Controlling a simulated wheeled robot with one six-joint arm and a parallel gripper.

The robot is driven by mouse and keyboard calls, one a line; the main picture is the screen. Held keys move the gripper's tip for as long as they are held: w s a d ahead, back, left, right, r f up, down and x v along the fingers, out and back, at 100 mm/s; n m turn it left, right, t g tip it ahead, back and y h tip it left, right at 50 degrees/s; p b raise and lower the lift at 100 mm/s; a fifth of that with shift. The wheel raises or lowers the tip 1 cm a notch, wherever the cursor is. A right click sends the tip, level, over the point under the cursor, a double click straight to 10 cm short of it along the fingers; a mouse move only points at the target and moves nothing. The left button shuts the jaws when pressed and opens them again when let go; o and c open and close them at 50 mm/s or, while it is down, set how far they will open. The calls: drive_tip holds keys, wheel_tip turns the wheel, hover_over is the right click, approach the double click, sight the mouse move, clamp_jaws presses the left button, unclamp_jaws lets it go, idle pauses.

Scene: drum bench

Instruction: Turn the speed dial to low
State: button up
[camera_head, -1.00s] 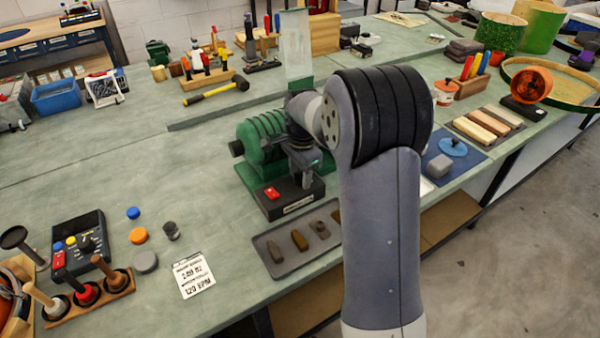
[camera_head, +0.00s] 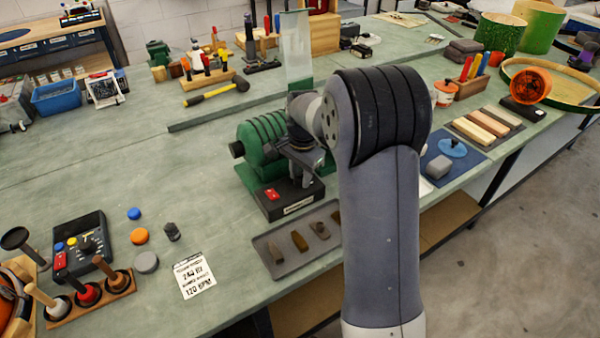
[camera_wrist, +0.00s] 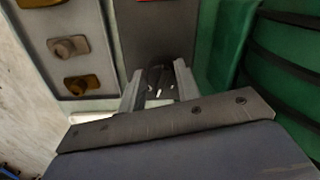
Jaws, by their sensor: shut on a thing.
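The green machine (camera_head: 262,140) stands on the bench, with a black control box (camera_head: 292,205) at its front carrying a red switch (camera_head: 272,194). My gripper (camera_head: 308,170) is over the right part of this box. In the wrist view my gripper (camera_wrist: 158,88) is shut on a dark speed dial (camera_wrist: 157,78) with a white mark. The dial stands on the dark panel (camera_wrist: 160,35) beside the green housing (camera_wrist: 222,50). My gripper hides the dial in the head view, and its low mark cannot be read.
A grey tray (camera_head: 283,268) with several small brown pieces lies close in front of the box. A printed card (camera_head: 194,275) and a black control pad (camera_head: 82,243) lie at left. A clear upright panel (camera_head: 297,50) stands behind the machine.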

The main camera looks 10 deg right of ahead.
drive_tip(key=n+p, duration=0.1)
drive_tip(key=n, duration=0.4)
drive_tip(key=shift+n, duration=0.3)
drive_tip(key=n, duration=0.5)
drive_tip(key=shift+d+g+p, duration=0.1)
drive_tip(key=shift+g+p, duration=0.2)
drive_tip(key=shift+p, duration=0.1)
drive_tip(key=n, duration=0.5)
drive_tip(key=shift+w+n, duration=0.1)
drive_tip(key=shift+n, duration=0.3)
drive_tip(key=shift+n+p, duration=0.4)
drive_tip(key=shift+n, duration=1.8)
drive_tip(key=o, duration=1)
drive_tip(key=shift+c, duration=0.2)
drive_tip(key=shift+r, duration=0.1)
wheel_tip(320, 180, up, 11)
drive_tip(key=shift+w+d+f, duration=0.2)
drive_tip(key=shift+w+d, duration=0.05)
